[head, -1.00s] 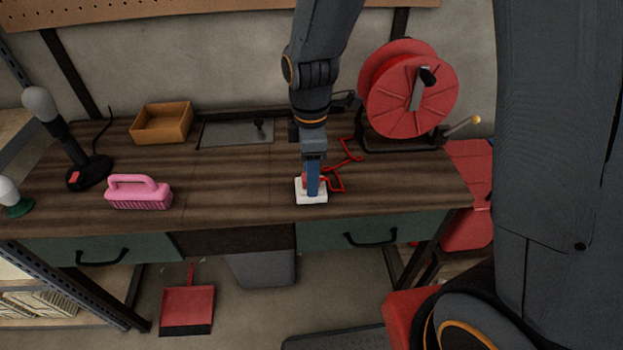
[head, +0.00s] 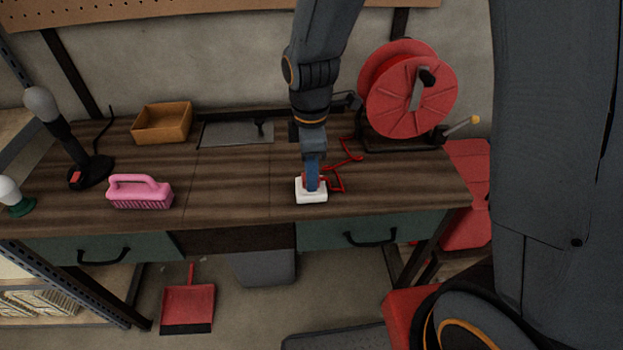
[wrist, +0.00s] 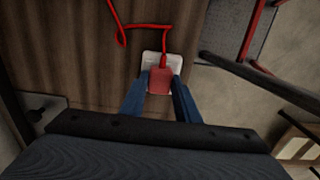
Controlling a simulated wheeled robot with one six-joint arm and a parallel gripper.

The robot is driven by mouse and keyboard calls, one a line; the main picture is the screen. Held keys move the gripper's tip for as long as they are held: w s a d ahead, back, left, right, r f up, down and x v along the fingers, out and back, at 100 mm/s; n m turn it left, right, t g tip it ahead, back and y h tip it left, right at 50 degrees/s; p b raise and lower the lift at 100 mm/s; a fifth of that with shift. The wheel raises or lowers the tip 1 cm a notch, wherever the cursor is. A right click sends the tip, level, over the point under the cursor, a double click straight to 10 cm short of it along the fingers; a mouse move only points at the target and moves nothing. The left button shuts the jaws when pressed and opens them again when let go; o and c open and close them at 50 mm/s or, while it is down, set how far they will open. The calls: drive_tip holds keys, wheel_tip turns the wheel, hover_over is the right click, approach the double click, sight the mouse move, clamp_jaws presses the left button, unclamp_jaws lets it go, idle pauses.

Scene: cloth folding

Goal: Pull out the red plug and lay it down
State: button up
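The red plug (wrist: 159,80) is at the white socket block (wrist: 150,60) on the workbench, and its red cord runs from its far end. The white block also shows in the head view (head: 311,197), near the bench's front edge. My gripper (wrist: 160,84) points down over the block. Its two blue fingers lie against the plug's two sides, shut on it. In the head view my gripper (head: 312,188) hides most of the plug. I cannot tell whether the plug still sits fully in the block.
The red cord (head: 350,155) loops behind and right of the block, toward a red cable reel (head: 412,95). A pink brush (head: 140,192), a cardboard box (head: 162,123) and a black lamp (head: 75,150) stand to the left. The bench (head: 235,185) is bare left of the block.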

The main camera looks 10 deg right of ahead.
clamp_jaws()
drive_tip(key=shift+r, duration=0.1)
drive_tip(key=shift+r+p, duration=2.5)
drive_tip(key=shift+r, duration=0.4)
